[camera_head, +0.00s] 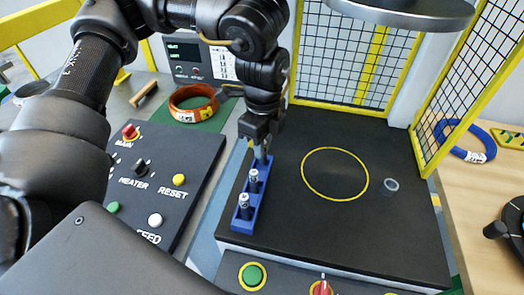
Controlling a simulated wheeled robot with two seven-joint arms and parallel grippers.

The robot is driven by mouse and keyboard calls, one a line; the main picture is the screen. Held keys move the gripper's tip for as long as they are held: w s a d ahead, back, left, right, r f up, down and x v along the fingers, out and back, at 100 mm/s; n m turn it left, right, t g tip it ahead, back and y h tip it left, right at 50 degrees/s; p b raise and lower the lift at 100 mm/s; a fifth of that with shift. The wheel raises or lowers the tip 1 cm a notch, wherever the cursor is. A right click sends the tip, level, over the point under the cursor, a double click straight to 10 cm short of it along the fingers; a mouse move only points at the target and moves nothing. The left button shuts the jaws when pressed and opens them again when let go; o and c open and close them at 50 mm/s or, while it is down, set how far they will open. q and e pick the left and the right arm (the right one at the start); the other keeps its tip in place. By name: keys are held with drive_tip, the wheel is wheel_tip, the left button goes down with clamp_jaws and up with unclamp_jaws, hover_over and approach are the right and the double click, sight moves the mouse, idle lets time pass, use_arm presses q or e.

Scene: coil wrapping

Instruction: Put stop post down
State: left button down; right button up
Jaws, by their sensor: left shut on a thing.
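My left gripper (261,150) points down at the far end of a narrow blue rack (239,221) on the dark machine table. It is shut on a stop post, mostly hidden between the fingers; I cannot tell whether its lower end is seated in the rack. Two silvery posts stand upright in the rack, one in the middle (253,180) and one nearer (244,203). My right gripper is not in view.
The dark table (320,225) is mostly clear, with a yellow circle (363,170) and a small pale ring (391,185). A control panel (160,195) lies left, an orange coil (192,108) behind it. Yellow-framed mesh (345,60) and a blue coil (458,150) stand beyond.

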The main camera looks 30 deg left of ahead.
use_arm(q)
drive_tip(key=shift+w+a+f, duration=0.2)
drive_tip(key=shift+w+f, duration=0.05)
drive_tip(key=shift+f, duration=0.1)
drive_tip(key=shift+w+a+f, duration=0.1)
drive_tip(key=shift+w+f, duration=0.05)
drive_tip(key=shift+f, duration=0.8)
drive_tip(key=shift+w+a+f, duration=0.1)
drive_tip(key=shift+f, duration=0.8)
drive_tip(key=shift+f, duration=0.1)
drive_tip(key=c, duration=1.3)
unclamp_jaws()
drive_tip(key=shift+f, duration=0.1)
drive_tip(key=shift+c, duration=0.2)
wheel_tip(320, 180, up, 8)
drive_tip(key=shift+f, duration=0.1)
